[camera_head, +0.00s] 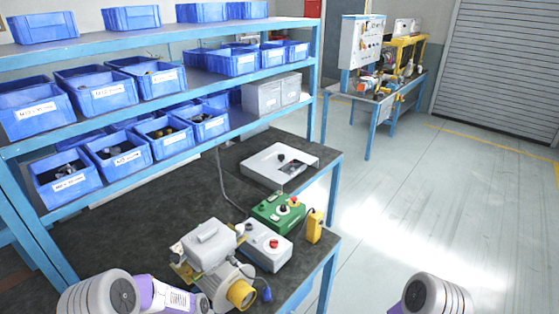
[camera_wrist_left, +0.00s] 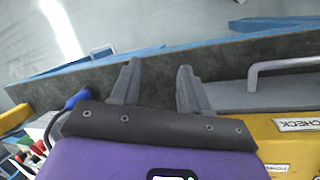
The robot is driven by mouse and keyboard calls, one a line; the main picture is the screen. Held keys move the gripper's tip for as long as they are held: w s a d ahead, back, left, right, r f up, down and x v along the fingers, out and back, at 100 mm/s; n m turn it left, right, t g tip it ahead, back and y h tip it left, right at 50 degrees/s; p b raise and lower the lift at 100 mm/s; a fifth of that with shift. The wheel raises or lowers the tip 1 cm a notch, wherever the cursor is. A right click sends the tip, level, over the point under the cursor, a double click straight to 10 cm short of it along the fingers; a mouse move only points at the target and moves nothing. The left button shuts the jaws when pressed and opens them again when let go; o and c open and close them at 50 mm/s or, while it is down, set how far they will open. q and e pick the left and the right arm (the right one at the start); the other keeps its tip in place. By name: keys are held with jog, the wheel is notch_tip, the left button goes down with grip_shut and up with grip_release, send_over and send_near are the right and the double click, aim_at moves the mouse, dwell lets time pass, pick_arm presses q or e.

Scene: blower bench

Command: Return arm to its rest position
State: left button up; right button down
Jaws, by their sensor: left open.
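My left arm (camera_head: 150,294) enters the head view at the bottom left, its purple and white wrist low beside the grey blower unit (camera_head: 208,244). In the left wrist view my left gripper (camera_wrist_left: 157,78) is open, with two grey fingers apart and nothing between them. Dark bench top shows behind the fingers. A yellow part with a CHECK label (camera_wrist_left: 292,125) and a grey handle (camera_wrist_left: 283,67) lie just right of the fingers. My right arm (camera_head: 437,296) shows only as a rounded white link at the bottom right. Its gripper is out of view.
Near the blower stand a grey box with a red button (camera_head: 266,246), a green control box (camera_head: 278,212) and a yellow pendant (camera_head: 314,226). A blue plug (camera_wrist_left: 78,99) is left of the fingers. Shelves of blue bins (camera_head: 118,157) rise behind. The floor at right is clear.

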pick_arm(q)
jog(key=s+d+f+m, duration=0.1)
jog(key=s+d+f, duration=0.2)
jog(key=s, duration=0.5)
jog(key=s+d+f+m, duration=0.1)
jog(key=s+d+f, duration=0.25)
jog(key=s, duration=0.45)
notch_tip(320, 180, down, 6)
jog(key=b, duration=0.6)
jog(key=shift+w+t+h, duration=0.15)
jog(key=shift+t+h, duration=0.15)
jog(key=shift+a, duration=0.1)
